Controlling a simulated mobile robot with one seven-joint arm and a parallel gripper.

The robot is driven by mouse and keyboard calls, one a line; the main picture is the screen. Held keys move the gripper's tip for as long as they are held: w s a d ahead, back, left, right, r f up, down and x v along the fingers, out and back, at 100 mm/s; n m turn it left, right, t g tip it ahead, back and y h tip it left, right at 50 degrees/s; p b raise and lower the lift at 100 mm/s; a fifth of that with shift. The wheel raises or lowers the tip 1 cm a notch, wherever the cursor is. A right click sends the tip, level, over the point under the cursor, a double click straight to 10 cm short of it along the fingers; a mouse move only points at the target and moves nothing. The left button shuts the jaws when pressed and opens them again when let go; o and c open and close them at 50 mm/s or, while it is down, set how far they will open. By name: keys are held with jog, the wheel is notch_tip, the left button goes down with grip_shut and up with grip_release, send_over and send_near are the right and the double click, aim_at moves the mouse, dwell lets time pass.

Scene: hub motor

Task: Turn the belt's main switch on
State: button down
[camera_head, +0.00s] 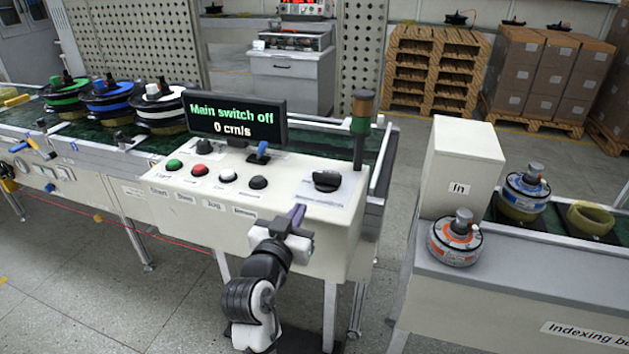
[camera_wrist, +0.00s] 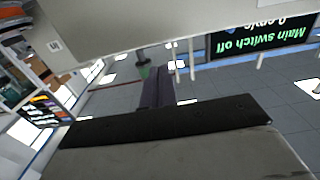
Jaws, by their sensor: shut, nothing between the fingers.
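The main switch (camera_head: 327,181) is a black rotary knob on a white label at the right end of the pale sloped control panel (camera_head: 215,207). The black display (camera_head: 237,120) above the panel reads "Main switch off" and "0 cm/s". It also shows upside down in the wrist view (camera_wrist: 262,36). My gripper (camera_head: 298,212) is shut and empty at the panel's front edge, below and left of the knob in the head view. Its purple-grey fingers show in the wrist view (camera_wrist: 158,92). I cannot make out the knob there.
The panel also bears a green button (camera_head: 174,165), a red button (camera_head: 198,172), white and black buttons, and a blue-handled lever (camera_head: 261,153). A signal tower (camera_head: 361,125) stands behind the knob. Motor hubs sit on the belt at left. A second belt unit (camera_head: 518,286) stands at right.

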aim_at(317, 176)
jog(key=p+x, duration=0.3)
jog(key=x, duration=0.7)
jog(key=shift+r, duration=0.15)
jog(key=shift+w+d, duration=0.15)
jog(key=shift+w, duration=0.4)
jog(key=shift+w+f, duration=0.1)
jog(key=shift+f, duration=0.15)
